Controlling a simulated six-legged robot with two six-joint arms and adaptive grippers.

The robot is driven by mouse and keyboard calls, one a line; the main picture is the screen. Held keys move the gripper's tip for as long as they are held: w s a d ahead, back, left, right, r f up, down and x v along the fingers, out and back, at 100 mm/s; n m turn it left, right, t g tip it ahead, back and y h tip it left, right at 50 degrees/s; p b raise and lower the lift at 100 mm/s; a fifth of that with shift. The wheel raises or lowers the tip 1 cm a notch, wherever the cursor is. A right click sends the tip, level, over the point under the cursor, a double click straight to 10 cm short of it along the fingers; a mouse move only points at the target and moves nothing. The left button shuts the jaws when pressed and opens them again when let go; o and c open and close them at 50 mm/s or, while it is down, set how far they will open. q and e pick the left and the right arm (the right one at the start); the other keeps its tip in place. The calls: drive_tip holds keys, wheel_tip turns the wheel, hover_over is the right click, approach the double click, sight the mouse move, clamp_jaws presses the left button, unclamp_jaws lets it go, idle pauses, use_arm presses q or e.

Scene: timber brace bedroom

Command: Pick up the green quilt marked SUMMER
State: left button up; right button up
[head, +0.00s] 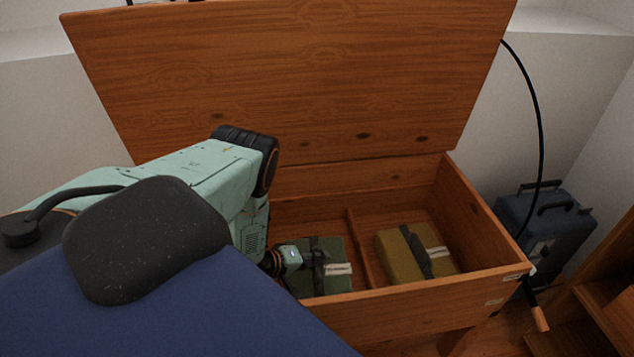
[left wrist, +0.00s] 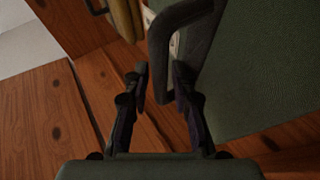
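The green quilt (head: 335,284) lies folded in the left compartment of the open wooden chest, with a dark strap around it and a pale tag whose lettering is too small to read surely. In the left wrist view the green quilt (left wrist: 255,70) fills the right side, and its dark handle (left wrist: 160,45) stands out from it. My left gripper (head: 316,259) is over the quilt at the strap. In the left wrist view its two fingertips (left wrist: 160,78) are apart, with the handle's end between them; a firm grip is not visible. My right gripper is not in view.
The chest (head: 440,312) has its lid (head: 300,80) raised behind. A divider (head: 358,250) separates the green quilt from a mustard-yellow quilt (head: 392,255) with a dark strap and tag. A blue case (head: 570,222) stands right of the chest. A black cable hangs beside it.

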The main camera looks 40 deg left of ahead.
use_arm(q)
drive_tip(key=shift+w, duration=0.1)
clamp_jaws()
idle(0.6)
drive_tip(key=shift+w+r, duration=0.1)
